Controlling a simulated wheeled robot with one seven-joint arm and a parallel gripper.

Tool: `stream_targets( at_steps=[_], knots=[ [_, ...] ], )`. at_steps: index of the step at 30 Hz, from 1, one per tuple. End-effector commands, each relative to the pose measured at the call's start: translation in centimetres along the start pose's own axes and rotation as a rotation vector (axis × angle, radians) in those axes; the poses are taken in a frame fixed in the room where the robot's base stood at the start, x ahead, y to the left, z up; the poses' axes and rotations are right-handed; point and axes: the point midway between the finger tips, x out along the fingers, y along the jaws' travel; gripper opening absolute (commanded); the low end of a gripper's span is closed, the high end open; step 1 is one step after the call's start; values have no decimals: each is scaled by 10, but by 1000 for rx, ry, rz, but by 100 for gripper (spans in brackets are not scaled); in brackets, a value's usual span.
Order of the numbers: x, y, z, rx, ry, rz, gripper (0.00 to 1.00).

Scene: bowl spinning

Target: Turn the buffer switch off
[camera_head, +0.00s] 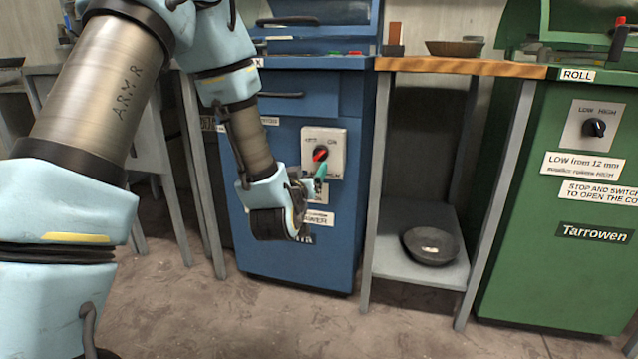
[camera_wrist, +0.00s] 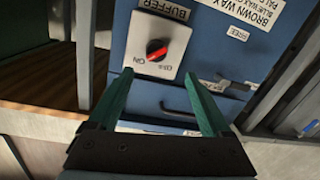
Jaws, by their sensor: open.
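The buffer switch is a red knob (camera_head: 320,154) on a pale square plate (camera_head: 338,141) on the front of the blue machine (camera_head: 345,225). In the wrist view the red knob (camera_wrist: 157,50) sits slanted on its plate (camera_wrist: 178,62), beside small OFF and ON lettering and near a BUFFER label (camera_wrist: 164,10). I cannot tell for sure which mark it points to. My gripper (camera_wrist: 157,76) is open and empty, its green fingers spread to either side below the knob, apart from it. In the head view my gripper (camera_head: 318,174) is just in front of and below the knob, partly hiding the plate.
A wooden-topped stand (camera_head: 455,67) right of the blue machine holds a bowl (camera_head: 455,47) on top and a dark bowl (camera_head: 431,246) on its lower shelf. A green machine (camera_head: 540,240) with a black knob (camera_head: 593,128) stands at right. The floor in front is clear.

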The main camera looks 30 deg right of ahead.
Motion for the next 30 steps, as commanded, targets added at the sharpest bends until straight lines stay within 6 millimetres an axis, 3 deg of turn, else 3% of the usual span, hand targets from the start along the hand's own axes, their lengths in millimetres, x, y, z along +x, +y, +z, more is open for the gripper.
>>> stream_targets(
  at_steps=[1, 8, 21, 30],
  knots=[
    [0, 2, 9, -3, 15, 6, 83],
    [11, 6, 8, -7, 38, 11, 83],
    [87, 6, 6, -6, 36, 11, 83],
    [108, 7, 4, -6, 35, 11, 83]
  ],
)
